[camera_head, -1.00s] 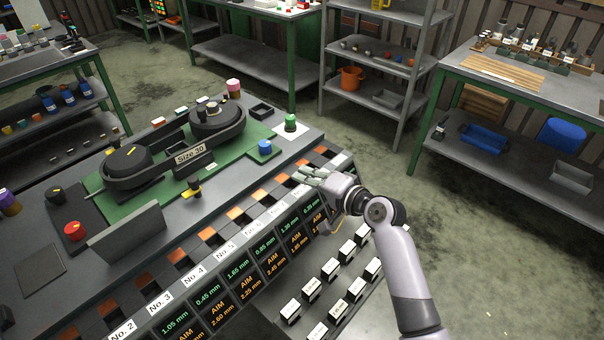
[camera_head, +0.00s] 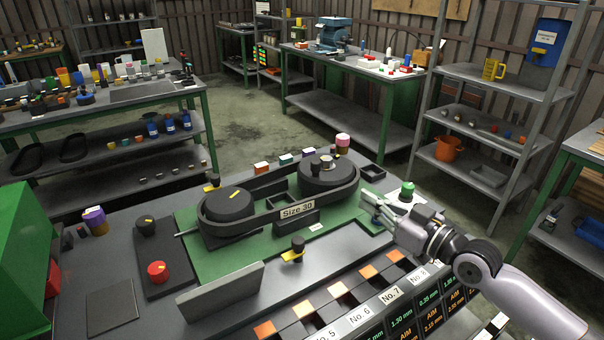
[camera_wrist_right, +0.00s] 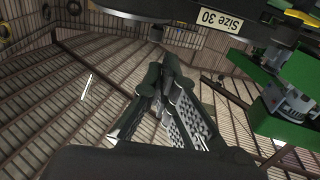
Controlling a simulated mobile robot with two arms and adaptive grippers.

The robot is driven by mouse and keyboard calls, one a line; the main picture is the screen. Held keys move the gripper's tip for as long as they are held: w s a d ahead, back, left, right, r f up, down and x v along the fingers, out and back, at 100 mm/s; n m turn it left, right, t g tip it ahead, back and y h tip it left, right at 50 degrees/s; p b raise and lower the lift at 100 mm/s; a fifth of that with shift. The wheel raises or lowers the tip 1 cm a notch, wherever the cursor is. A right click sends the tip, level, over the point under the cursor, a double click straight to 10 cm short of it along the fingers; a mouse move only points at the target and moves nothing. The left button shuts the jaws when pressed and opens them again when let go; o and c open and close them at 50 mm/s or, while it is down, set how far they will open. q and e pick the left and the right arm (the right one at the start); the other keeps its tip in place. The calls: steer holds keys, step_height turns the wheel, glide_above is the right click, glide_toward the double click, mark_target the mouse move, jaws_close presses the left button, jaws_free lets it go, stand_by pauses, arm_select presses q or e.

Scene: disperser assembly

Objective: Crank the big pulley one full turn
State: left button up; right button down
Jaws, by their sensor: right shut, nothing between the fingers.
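Two black pulleys joined by a black belt stand on a green board (camera_head: 213,262). The far right pulley (camera_head: 318,184) looks the larger and has a small grey and black fitting on top (camera_head: 327,163). The left pulley (camera_head: 228,205) bears a yellow mark. My left gripper is not in view.
A green-topped knob (camera_head: 407,189) stands just beyond my right gripper. A black post with a yellow pointer (camera_head: 294,252) and an upright grey plate (camera_head: 222,293) stand in front of the pulleys. A red knob (camera_head: 157,271) is at left. A pink-topped jar (camera_head: 343,142) is behind.

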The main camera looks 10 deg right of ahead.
mark_target(317, 168)
steer(key=p+x, duration=0.3)
steer(key=x, duration=0.9)
steer(key=shift+w+a+r, duration=0.1)
steer(key=shift+w, duration=0.15)
steer(key=shift+w+a, duration=0.25)
steer(key=shift+w, duration=0.2)
